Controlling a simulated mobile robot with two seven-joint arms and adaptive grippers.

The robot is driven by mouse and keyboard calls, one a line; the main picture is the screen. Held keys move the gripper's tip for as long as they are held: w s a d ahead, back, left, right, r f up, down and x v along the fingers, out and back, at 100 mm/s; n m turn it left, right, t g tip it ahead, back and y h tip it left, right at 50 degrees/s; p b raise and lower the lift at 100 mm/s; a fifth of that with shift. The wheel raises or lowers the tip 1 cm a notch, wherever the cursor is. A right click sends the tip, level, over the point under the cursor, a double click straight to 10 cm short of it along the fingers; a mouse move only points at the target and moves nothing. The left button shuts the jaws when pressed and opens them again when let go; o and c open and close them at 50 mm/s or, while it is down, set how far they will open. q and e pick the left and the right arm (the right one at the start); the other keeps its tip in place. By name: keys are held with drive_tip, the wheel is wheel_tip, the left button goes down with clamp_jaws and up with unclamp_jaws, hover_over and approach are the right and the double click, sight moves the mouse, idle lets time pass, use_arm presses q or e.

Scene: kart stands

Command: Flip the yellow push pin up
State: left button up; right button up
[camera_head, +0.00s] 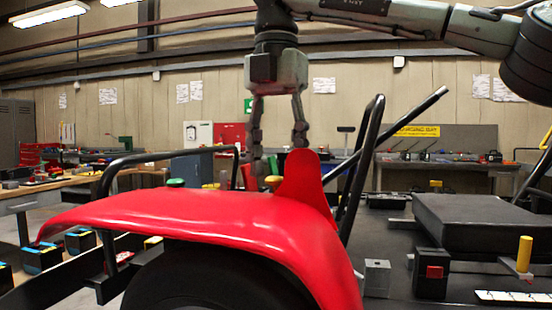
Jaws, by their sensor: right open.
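My right gripper (277,145) hangs down from the arm at the upper right. Its two fingers are spread apart with nothing visible between them. A small yellow knob (273,182) shows just below the fingers, behind the top edge of the red fender (200,215). A yellow upright cylinder (525,253) stands at the far right, well away from the gripper. I cannot tell for certain which yellow piece is the push pin. My left gripper is not in view.
Another yellow knob (436,185) stands behind the black seat pad (480,220). Black bars (360,165) rise right of the fender. A green knob (176,183) sits at the fender's back edge. A black block with a red switch (431,273) stands in front right.

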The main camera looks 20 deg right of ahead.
sight(276, 177)
wheel_tip(276, 177, up, 8)
drive_tip(key=shift+f, duration=0.25)
idle(0.6)
